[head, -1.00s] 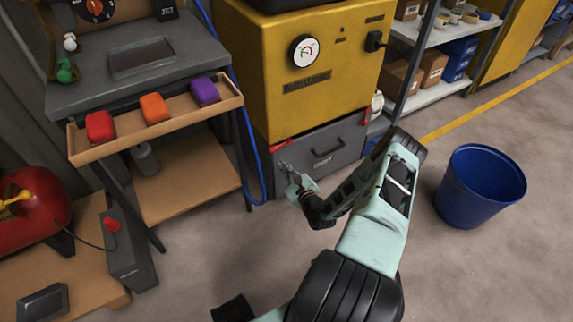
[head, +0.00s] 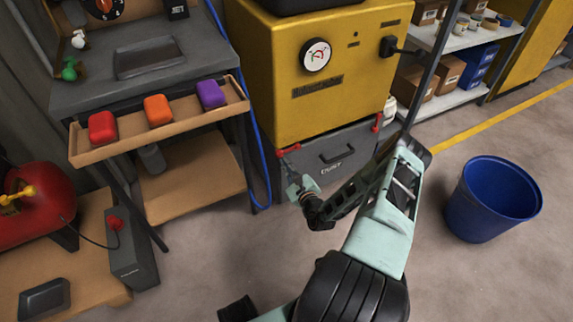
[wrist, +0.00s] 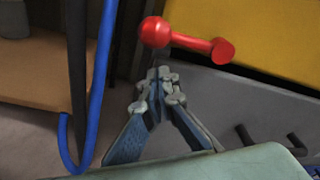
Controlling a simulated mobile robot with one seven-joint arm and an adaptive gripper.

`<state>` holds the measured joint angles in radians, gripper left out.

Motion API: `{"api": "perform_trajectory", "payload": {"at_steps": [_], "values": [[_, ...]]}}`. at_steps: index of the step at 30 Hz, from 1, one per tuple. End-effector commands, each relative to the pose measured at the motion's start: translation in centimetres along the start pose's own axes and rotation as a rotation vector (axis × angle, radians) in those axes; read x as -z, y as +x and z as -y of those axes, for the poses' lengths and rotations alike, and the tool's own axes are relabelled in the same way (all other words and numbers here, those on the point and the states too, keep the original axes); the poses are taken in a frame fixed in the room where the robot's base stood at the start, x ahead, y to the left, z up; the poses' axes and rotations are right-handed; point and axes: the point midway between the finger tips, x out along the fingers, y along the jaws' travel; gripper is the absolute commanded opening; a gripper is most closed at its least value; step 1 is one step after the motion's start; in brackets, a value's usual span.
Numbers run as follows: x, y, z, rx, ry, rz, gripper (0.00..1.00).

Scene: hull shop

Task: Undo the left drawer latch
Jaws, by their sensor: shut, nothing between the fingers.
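The grey drawer (head: 335,158) sits under the yellow cabinet, with a dark handle (head: 337,153) on its front. The left drawer latch (head: 289,150) is a red lever at the drawer's top left corner. In the wrist view the latch (wrist: 190,42) runs sideways from a round knob at the left to a stubby end at the right. My gripper (wrist: 157,88) is shut and empty, its tips just below the knob; I cannot tell if they touch it. In the head view my gripper (head: 291,176) is in front of the drawer's left end.
A second red latch (head: 377,122) shows at the drawer's right side. A blue hose (head: 258,150) hangs just left of the drawer, beside the workbench (head: 150,95). A blue bin (head: 490,200) stands on the floor at the right. The floor between is clear.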

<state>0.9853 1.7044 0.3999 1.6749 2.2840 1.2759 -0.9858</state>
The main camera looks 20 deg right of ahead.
Motion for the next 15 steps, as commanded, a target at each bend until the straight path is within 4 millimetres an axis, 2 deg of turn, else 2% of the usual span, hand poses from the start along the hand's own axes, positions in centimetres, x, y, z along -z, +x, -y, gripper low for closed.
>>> {"api": "perform_trajectory", "payload": {"at_steps": [5,12,15], "values": [[-0.7,-0.1,0.1,-0.007,0.054,0.000,0.00],[-2.5,-0.4,0.2,-0.035,0.246,-0.001,0.00],[-2.8,-0.4,0.1,-0.037,0.250,-0.001,0.00]]}}
